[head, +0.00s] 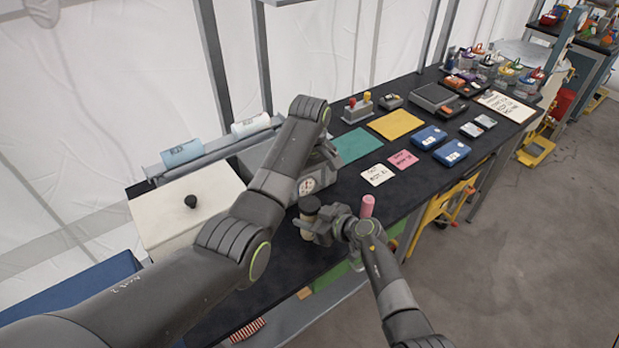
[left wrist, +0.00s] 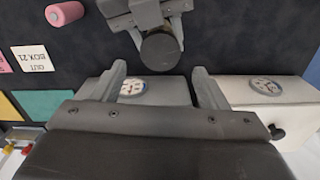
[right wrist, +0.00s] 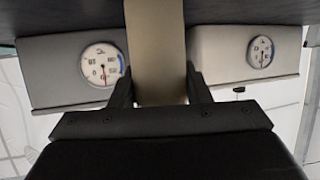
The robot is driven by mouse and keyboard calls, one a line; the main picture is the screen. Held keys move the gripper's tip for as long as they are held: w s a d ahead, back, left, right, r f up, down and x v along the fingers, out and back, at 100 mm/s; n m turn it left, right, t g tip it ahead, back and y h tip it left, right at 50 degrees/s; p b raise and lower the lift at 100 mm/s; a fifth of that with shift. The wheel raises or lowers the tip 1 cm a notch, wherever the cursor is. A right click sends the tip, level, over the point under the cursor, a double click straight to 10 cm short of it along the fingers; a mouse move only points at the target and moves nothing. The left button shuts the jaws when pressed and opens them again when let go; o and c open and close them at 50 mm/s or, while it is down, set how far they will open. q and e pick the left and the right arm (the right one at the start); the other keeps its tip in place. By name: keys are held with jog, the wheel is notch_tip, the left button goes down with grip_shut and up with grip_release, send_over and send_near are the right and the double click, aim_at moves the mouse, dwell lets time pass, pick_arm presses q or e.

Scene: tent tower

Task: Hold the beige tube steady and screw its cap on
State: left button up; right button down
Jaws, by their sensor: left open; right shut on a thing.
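The beige tube (head: 307,231) stands roughly upright in the head view, with the dark round cap (head: 309,204) at its top. My right gripper (right wrist: 158,88) is shut on the tube, which runs between its fingers in the right wrist view. I cannot tell how far the cap is threaded.
A pink cylinder (head: 367,206) stands near the right gripper. Boxes with round gauges (right wrist: 103,65) (right wrist: 261,52) are close by. Cards, blue cases (head: 452,152) and mats (head: 395,124) lie further along the black bench. A white box (head: 180,212) with a black knob is at the left.

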aim_at(309, 203)
pick_arm(q)
notch_tip(309, 203, up, 2)
jog(key=n, duration=0.5)
jog(key=shift+n, duration=0.4)
jog(key=shift+f, duration=4)
jog(key=c, duration=1)
jog(key=m, duration=0.9)
jog(key=shift+m, duration=0.4)
